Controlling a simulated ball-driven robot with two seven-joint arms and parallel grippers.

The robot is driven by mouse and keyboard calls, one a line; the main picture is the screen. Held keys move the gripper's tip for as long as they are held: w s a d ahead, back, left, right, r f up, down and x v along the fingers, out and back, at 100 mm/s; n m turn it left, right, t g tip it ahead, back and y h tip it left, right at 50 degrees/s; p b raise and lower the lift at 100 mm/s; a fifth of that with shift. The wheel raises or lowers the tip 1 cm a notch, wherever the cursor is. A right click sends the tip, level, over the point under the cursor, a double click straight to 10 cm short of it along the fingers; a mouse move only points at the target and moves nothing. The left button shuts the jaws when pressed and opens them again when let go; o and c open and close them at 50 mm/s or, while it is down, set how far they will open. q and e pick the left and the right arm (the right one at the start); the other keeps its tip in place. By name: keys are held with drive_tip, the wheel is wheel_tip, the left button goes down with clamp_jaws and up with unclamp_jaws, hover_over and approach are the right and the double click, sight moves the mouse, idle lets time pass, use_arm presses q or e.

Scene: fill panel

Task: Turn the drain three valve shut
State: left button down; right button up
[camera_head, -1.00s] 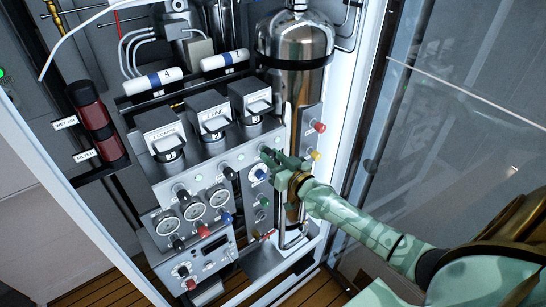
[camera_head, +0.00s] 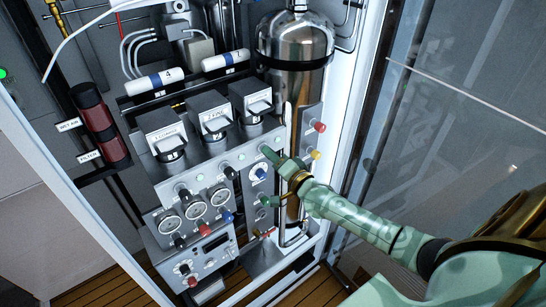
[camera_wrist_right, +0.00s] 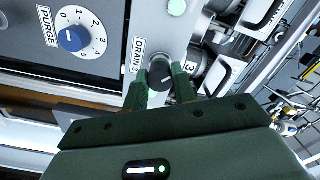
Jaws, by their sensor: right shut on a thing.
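The drain three valve (camera_wrist_right: 160,76) is a round black knob beside the white DRAIN 3 label (camera_wrist_right: 137,56) in the right wrist view. A short pale mark shows on its face. My right gripper (camera_wrist_right: 160,84) is shut on this knob, with one green finger on each side. In the head view my right gripper (camera_head: 272,160) is at the right part of the grey control panel, and it hides the knob there. My left gripper is not in view.
The blue PURGE dial (camera_wrist_right: 72,38) is close by on the panel. Other black knobs (camera_head: 230,172), several gauges (camera_head: 195,211), a red knob (camera_head: 320,127) and a yellow knob (camera_head: 315,155) surround the gripper. A shiny metal cylinder (camera_head: 295,45) stands behind.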

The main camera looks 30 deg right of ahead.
drive_tip(key=m, duration=0.9)
drive_tip(key=shift+b, duration=0.4)
drive_tip(key=shift+m, duration=0.4)
drive_tip(key=o, duration=1)
drive_tip(key=s, duration=0.5)
drive_tip(key=s+d, duration=0.1)
drive_tip(key=s, duration=1)
drive_tip(key=shift+s+d, duration=0.15)
